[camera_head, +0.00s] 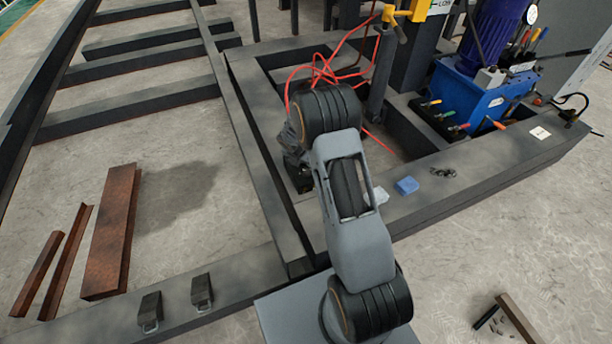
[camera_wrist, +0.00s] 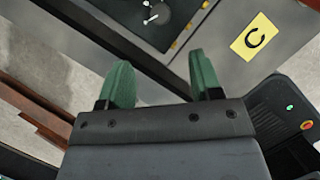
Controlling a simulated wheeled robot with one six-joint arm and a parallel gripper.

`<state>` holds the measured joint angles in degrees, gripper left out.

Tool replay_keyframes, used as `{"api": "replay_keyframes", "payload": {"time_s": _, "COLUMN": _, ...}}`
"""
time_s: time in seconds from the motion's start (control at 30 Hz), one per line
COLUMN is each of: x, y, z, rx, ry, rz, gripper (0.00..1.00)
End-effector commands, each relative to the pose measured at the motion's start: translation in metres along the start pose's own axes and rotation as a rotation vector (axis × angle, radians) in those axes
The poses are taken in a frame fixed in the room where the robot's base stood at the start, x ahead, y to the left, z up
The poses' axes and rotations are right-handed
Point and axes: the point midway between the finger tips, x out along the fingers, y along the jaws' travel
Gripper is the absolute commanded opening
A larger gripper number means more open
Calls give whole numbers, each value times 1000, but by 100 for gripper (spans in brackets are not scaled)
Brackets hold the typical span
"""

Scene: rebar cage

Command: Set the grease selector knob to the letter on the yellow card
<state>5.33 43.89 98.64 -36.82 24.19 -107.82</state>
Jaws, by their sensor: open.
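In the wrist view, a yellow card (camera_wrist: 254,37) with a black letter that looks like a C, turned at an angle, lies on a grey surface at the upper right. Left of it, at the top edge, is a dark panel (camera_wrist: 185,14) with a pale knob-like part (camera_wrist: 157,11) and small white marks; the frame cuts it off. I cannot read its setting. My gripper (camera_wrist: 160,78) has two green fingers spread apart, with nothing between them. The fingers sit below the panel and the knob in the picture. In the head view my arm hides the gripper, and I cannot make out knob or yellow card.
Dark steel beams frame the area in the head view. A blue box (camera_head: 490,98) with coloured levers stands at the right. A blue block (camera_head: 407,185) lies on the near beam. Red cables (camera_head: 322,72) loop behind my arm. Rusty bars (camera_head: 112,230) lie on the floor at left.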

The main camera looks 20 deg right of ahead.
Motion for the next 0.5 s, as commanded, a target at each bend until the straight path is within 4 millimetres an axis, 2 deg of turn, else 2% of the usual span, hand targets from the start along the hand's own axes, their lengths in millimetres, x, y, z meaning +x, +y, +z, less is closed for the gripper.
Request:
{"api": "replay_keyframes", "payload": {"time_s": 0.03, "x": 11, "y": 0, "z": -2, "rx": -5, "ry": 2, "rz": -2, "gripper": 59}}
{"api": "replay_keyframes", "payload": {"time_s": 0.5, "x": 97, "y": 0, "z": -3, "rx": -4, "ry": 2, "rz": -2, "gripper": 59}}
